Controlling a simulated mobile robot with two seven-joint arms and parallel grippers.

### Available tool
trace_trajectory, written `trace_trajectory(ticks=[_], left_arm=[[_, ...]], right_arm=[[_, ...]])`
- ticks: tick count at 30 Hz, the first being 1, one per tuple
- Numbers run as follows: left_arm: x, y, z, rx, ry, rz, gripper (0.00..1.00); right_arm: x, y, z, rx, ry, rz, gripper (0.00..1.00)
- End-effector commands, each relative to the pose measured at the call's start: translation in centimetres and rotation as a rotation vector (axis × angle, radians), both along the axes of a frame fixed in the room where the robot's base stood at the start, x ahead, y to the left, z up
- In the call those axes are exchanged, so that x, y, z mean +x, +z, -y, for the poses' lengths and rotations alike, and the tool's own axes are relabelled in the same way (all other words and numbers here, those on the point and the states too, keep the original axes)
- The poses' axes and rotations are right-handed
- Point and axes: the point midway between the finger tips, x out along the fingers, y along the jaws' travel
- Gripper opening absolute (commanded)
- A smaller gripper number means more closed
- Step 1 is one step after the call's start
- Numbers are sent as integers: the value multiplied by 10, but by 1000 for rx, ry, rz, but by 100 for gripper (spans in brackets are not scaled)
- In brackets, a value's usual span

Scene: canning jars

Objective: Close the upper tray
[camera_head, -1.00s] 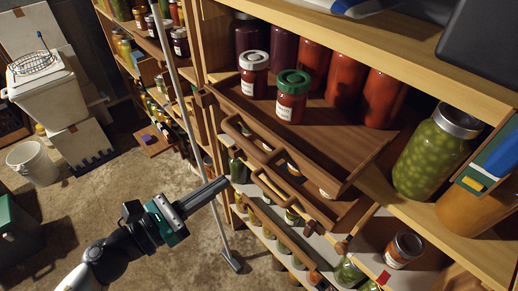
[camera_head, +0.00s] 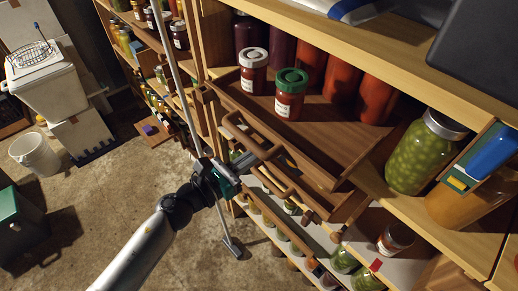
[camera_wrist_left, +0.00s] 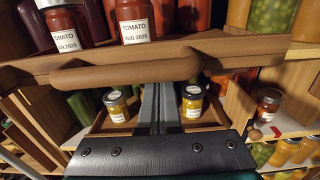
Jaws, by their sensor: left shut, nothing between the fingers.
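The upper tray (camera_head: 330,125) is a brown wooden pull-out tray and stands out from the shelf unit. A red jar with a white lid (camera_head: 253,72) and a red jar with a green lid (camera_head: 290,95) stand on it. Its rounded front handle (camera_wrist_left: 130,73) spans the left wrist view. My left gripper (camera_head: 246,160) is at the tray's front, and its fingers (camera_wrist_left: 160,100) are shut and empty. In the wrist view the fingertips go out of sight behind the handle; I cannot tell whether they touch. My right gripper is not in view.
A lower pulled-out tray sits below, with yellow jars (camera_wrist_left: 116,104) (camera_wrist_left: 192,102) either side of my fingers. A large green jar (camera_head: 426,150) stands on the shelf at right. A long-handled tool (camera_head: 232,246) leans near my arm. The floor at left has free room.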

Motion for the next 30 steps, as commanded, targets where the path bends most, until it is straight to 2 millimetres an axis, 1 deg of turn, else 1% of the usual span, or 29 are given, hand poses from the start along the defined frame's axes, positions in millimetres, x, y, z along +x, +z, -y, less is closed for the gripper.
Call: trace_trajectory(ticks=[7, 15, 18, 30], left_arm=[[2, 0, 2, -1, 0, 1, 0], [23, 0, 28, -2, 0, 0, 0], [26, 0, 33, -1, 0, 1, 0], [26, 0, 32, 0, 0, 0, 0]], right_arm=[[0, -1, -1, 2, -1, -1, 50], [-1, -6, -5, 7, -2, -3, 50], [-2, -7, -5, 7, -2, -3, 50], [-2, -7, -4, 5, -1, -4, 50]])
